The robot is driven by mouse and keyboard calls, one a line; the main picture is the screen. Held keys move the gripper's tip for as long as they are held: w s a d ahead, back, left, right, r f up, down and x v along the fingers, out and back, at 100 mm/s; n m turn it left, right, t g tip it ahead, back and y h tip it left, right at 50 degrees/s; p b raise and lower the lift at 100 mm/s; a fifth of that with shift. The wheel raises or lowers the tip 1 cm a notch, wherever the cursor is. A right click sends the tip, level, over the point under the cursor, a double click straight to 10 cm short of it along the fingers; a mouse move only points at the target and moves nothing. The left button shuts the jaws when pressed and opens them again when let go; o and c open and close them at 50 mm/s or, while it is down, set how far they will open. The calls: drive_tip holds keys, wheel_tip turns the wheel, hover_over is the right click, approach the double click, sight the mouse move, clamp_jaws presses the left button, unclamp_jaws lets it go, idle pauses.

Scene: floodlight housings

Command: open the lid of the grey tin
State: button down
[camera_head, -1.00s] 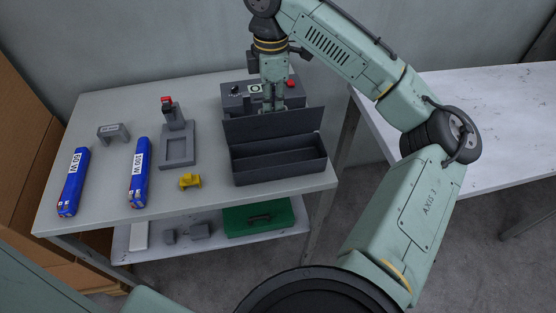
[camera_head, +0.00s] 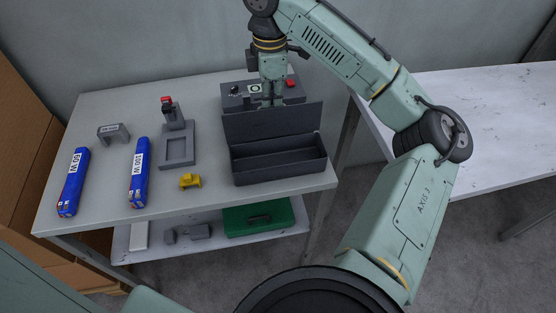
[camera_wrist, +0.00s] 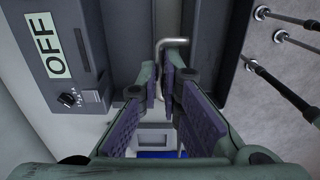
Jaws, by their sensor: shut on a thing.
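The dark grey tin (camera_head: 280,172) stands at the front right of the table, its inside showing empty from the head camera. Its lid (camera_head: 272,125) stands raised along the back edge, roughly upright. My gripper (camera_head: 268,101) is behind the lid's upper edge, and the lid hides its fingertips in the head view. In the wrist view my gripper (camera_wrist: 164,82) is shut on a bent metal handle (camera_wrist: 174,42) between its purple pads.
A grey control box (camera_head: 236,101) with a red button is close behind the lid; its OFF label shows in the wrist view (camera_wrist: 55,58). Left of the tin are a yellow part (camera_head: 190,181), a grey stand (camera_head: 178,148) and blue tubes (camera_head: 139,172). A wall is behind.

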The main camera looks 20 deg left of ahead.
drive_tip(key=shift+w+a, duration=0.1)
drive_tip(key=shift+w, duration=0.05)
drive_tip(key=shift+w+a+f, duration=0.2)
drive_tip(key=shift+w+f, duration=0.1)
idle(0.4)
drive_tip(key=c, duration=2)
unclamp_jaws()
drive_tip(key=shift+c, duration=0.2)
wheel_tip(320, 180, up, 8)
drive_tip(key=shift+a, duration=0.1)
